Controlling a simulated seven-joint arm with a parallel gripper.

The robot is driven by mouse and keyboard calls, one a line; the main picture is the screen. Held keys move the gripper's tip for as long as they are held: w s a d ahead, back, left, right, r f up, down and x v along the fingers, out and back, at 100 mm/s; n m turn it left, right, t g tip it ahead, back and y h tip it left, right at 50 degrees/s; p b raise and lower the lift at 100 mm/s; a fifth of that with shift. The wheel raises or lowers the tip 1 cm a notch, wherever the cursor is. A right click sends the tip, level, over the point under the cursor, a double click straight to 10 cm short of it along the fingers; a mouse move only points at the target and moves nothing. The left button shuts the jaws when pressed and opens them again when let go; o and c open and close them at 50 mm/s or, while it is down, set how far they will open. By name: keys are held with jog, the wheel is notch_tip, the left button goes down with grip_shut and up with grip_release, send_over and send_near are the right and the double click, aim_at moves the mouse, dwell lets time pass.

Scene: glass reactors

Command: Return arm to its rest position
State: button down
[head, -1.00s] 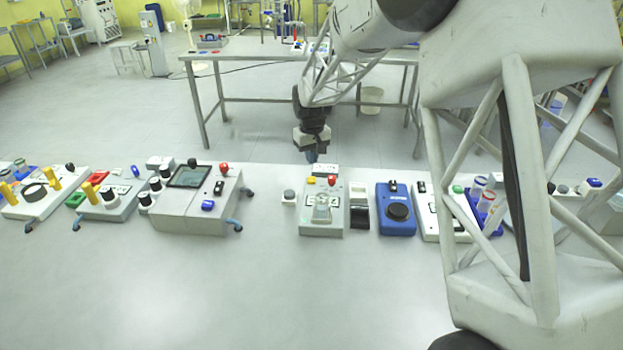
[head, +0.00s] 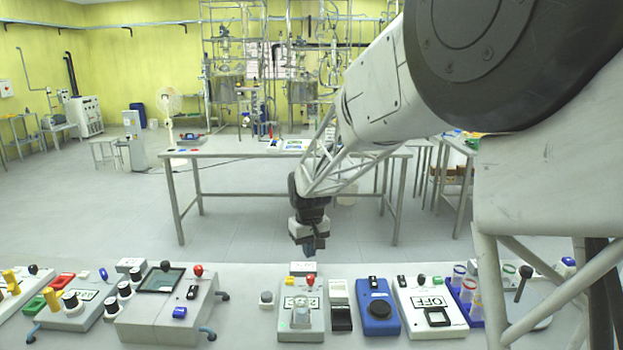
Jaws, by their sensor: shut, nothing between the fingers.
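My gripper (head: 309,246) hangs at the end of my arm, pointing down, in the middle of the head view. It is small in the picture and looks shut, with nothing held. It appears above the far edge of the near table, over the grey device (head: 301,322) with yellow and red buttons. A gap shows between the gripper and that device. My arm reaches in from the upper right and hides part of the right side.
The near table carries a grey box with a screen (head: 160,280), a blue device (head: 377,307), a white device marked OFF (head: 430,308) and a tube rack (head: 465,296). A metal table (head: 230,152) stands behind. Glass reactors (head: 300,85) stand at the back.

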jog(key=s+d+r+m, duration=0.1)
jog(key=s+d+r, duration=0.25)
jog(key=s, duration=0.35)
jog(key=s+d+r+m+t, duration=0.1)
jog(key=s+d+r, duration=0.2)
jog(key=s+d, duration=0.25)
jog(key=s+d+r+m, duration=0.1)
jog(key=s+d+r, duration=0.25)
jog(key=s, duration=0.45)
jog(key=s+d+f+m, duration=0.1)
jog(key=s+d, duration=0.2)
jog(key=s, duration=0.7)
jog(key=s+d+f+m+t, duration=0.1)
jog(key=s+d, duration=0.2)
jog(key=s, duration=0.8)
jog(key=shift+d, duration=0.4)
